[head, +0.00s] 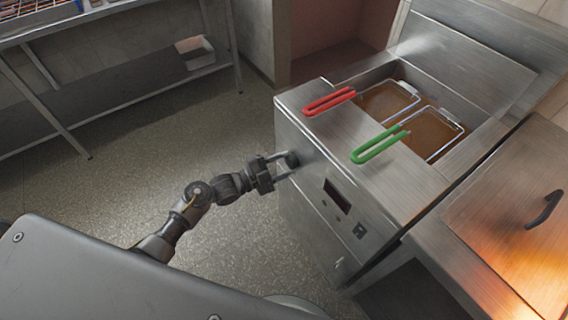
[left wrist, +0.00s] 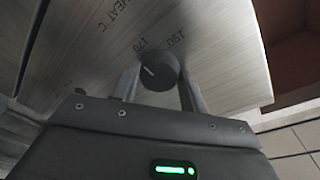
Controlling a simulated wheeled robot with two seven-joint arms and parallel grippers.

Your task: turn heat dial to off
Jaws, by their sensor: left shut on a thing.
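The heat dial (head: 292,159) is a dark round knob on the front panel of the steel fryer (head: 345,240), near its left end. In the left wrist view the dial (left wrist: 159,71) shows a white pointer line, with "HEAT °C" and numbers printed on the panel around it. My left gripper (head: 283,168) has its fingers at the dial, one on each side. In the left wrist view my left gripper (left wrist: 160,92) is shut on the dial. My right gripper is not in view.
A red-handled basket (head: 329,102) and a green-handled basket (head: 380,145) sit in the fryer top. A steel unit with a black handle (head: 544,210) stands at right. A shelf rack (head: 110,78) is at upper left. The floor (head: 110,180) between is clear.

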